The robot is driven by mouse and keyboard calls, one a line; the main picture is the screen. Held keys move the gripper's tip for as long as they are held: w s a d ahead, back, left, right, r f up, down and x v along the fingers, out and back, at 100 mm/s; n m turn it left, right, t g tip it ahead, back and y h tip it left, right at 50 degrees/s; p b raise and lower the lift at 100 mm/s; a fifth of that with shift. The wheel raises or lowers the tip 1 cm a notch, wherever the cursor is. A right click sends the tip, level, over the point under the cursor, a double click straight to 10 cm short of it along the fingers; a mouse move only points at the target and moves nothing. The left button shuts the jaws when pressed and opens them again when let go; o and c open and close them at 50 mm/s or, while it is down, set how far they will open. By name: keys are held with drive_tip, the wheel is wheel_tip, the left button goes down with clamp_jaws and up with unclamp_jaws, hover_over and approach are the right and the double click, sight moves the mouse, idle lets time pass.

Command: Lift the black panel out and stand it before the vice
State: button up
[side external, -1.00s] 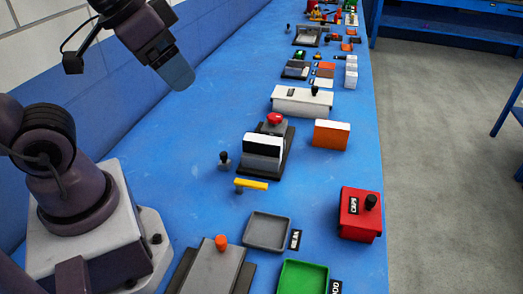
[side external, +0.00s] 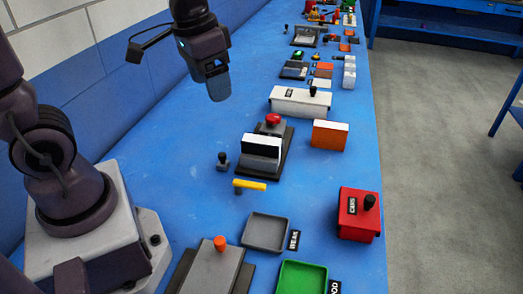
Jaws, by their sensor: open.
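The vice (side external: 285,152) is a dark base with a red knob on a grey block at its far end. How the layers are separated is too small to tell. An orange panel (side external: 330,136) stands upright, apart, to the right of the vice. My gripper (side external: 219,98) is open, above the bench and beyond the vice to the upper left, touching nothing. Its far finger is hidden.
A yellow handle (side external: 249,186) and a small black knob (side external: 223,162) lie left of and before the vice. A grey tray (side external: 265,232), a green tray (side external: 302,279) and a red box (side external: 358,215) are nearer. A white box (side external: 300,101) stands behind.

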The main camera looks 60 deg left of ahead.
sight(262, 139)
drive_tip(key=w+a+f+m+g, duration=0.1)
drive_tip(key=w+a+f+m, duration=0.3)
drive_tip(key=w+f, duration=0.25)
drive_tip(key=w+a+f+m+g, duration=0.1)
drive_tip(key=w+a+f+m, duration=0.2)
drive_tip(key=w+f+m, duration=0.35)
drive_tip(key=shift+n, duration=0.65)
drive_tip(key=f, duration=0.3)
drive_tip(key=w+f, duration=0.1)
drive_tip(key=f, duration=0.7)
drive_tip(key=shift+w+f, duration=0.1)
drive_tip(key=shift+w, duration=0.2)
drive_tip(key=c, duration=1)
drive_tip(key=shift+c, duration=0.2)
wheel_tip(262, 139, up, 18)
